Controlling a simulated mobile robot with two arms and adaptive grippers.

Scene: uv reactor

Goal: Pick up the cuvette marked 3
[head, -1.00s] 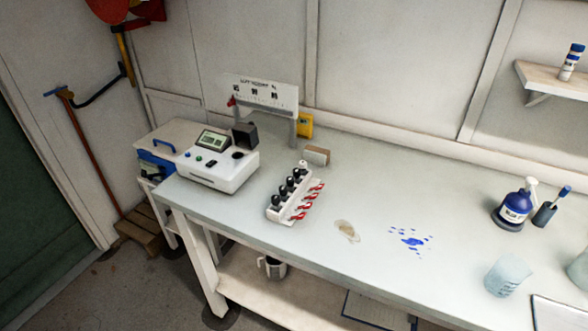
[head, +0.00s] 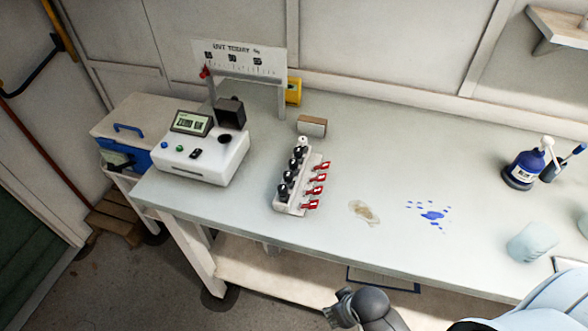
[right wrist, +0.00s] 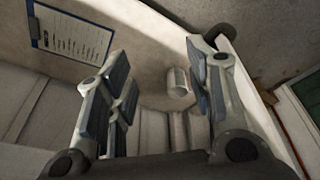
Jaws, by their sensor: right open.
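A white rack (head: 284,208) stands on the bench and holds several black-capped cuvettes (head: 290,176) in a row. Red tags (head: 317,178) with white marks stick out along its right side. The marks are too small to read, so I cannot tell which cuvette is marked 3. My right gripper (head: 340,308) is low in front of the bench edge, well below and right of the rack. In the right wrist view its fingers (right wrist: 155,60) are spread with nothing between them. My left gripper is in neither current view.
A white instrument (head: 200,160) with a display stands left of the rack, under a sign (head: 240,62). Brown (head: 364,212) and blue (head: 433,215) spills lie to the right. A pump bottle (head: 524,168) and beaker (head: 532,243) stand farther right. A clipboard (right wrist: 72,38) and mug (right wrist: 179,82) show in the wrist view.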

